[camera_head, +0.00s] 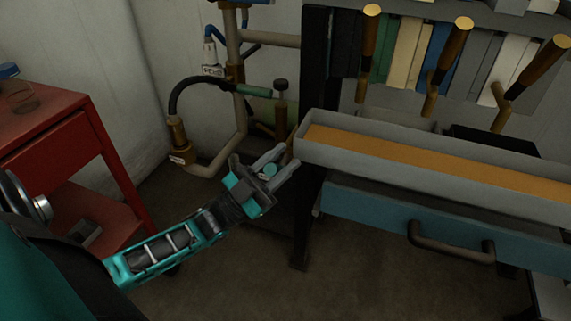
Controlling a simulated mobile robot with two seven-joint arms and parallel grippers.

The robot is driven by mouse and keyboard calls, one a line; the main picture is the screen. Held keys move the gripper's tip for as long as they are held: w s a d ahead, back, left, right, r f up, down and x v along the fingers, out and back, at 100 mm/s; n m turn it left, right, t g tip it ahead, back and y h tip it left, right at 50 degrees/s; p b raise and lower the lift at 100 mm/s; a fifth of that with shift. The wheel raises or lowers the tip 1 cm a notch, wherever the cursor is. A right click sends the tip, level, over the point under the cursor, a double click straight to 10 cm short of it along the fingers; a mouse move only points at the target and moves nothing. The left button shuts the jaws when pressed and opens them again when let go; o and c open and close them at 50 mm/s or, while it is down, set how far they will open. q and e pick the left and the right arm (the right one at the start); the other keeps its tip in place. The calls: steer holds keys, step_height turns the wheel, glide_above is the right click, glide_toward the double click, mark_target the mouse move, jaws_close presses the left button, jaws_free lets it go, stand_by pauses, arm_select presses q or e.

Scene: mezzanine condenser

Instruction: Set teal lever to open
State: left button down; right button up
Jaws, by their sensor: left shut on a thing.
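A teal lever (254,91) sticks out to the right from a valve on the upright pipe, in the upper middle of the head view. It lies about level. My left gripper (279,163) reaches in from the lower left and is below and slightly right of this lever, apart from it in the picture. A small teal-topped thing (270,169) shows between its fingers, and the gripper is shut on it. What this thing is, and whether it is attached to anything, I cannot tell. My right gripper is not in view.
A grey trough (430,168) with an orange-brown inside juts out right of my gripper, above a blue drawer (400,215). A black hose (190,90) curves left of the pipe (238,130). A red cart (60,140) stands at the left. The floor (240,270) in front is clear.

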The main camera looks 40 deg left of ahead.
arm_select(q)
steer(key=shift+s+d+f+m+h+b, duration=0.1)
steer(key=shift+s+f+m+h+b, duration=0.2)
steer(key=shift+f+m+h+b, duration=0.2)
steer(key=shift+s+d+f+m+h+b, duration=0.1)
steer(key=shift+s+f+m+h+b, duration=0.15)
steer(key=shift+f+m+h+b, duration=0.25)
steer(key=shift+s+m+h+b, duration=0.15)
steer(key=shift+m+h+b, duration=0.35)
steer(key=shift+m, duration=0.1)
steer(key=shift+s+d+f+m+g+h+b, duration=0.1)
steer(key=shift+s+f+m+g+h+b, duration=0.15)
steer(key=shift+m+h+b, duration=0.3)
steer(key=shift+s+m+g+h+b, duration=0.15)
steer(key=shift+m+g+h+b, duration=0.2)
steer(key=shift+m+h, duration=0.3)
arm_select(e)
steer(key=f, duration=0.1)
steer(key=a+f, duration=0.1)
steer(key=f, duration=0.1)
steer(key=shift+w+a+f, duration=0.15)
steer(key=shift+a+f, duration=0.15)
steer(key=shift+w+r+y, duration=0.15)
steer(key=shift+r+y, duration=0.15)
